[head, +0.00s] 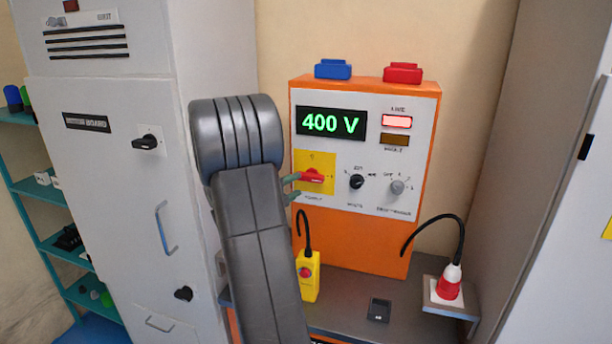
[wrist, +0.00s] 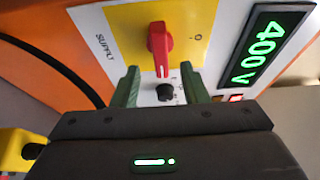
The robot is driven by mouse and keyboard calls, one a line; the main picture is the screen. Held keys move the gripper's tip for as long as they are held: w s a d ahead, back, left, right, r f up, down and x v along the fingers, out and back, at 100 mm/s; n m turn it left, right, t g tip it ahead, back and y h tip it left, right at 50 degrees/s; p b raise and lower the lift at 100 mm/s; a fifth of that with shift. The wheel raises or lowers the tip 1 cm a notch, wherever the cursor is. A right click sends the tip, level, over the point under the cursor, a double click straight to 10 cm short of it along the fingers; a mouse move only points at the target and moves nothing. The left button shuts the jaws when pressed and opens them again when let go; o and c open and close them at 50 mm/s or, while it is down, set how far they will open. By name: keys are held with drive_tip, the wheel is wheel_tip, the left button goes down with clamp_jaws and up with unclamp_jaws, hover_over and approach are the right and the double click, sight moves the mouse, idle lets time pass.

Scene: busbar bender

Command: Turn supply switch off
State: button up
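The supply switch is a red rotary handle (head: 313,176) on a yellow plate (head: 328,160) at the left of the orange cabinet's white panel. The handle lies level, its white line toward the right in the head view, away from the O mark at the plate's top. The wrist view shows the red handle (wrist: 160,48) close up. My gripper (head: 292,187) is at the switch's left side. Its green fingers (wrist: 159,78) stand apart on both sides of the handle's line end in the wrist view, with gaps showing. Whether they reach around its depth is unclear.
The display (head: 331,123) reads 400 V and the red lamp (head: 397,122) is lit. Two more knobs (head: 356,182) (head: 397,187) sit right of the switch. A grey cabinet (head: 110,200) stands left.

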sight(306, 180)
drive_tip(key=p+x, duration=0.1)
drive_tip(key=x, duration=0.4)
drive_tip(key=shift+w+d, duration=0.25)
drive_tip(key=c, duration=0.6)
drive_tip(key=shift+c, duration=0.2)
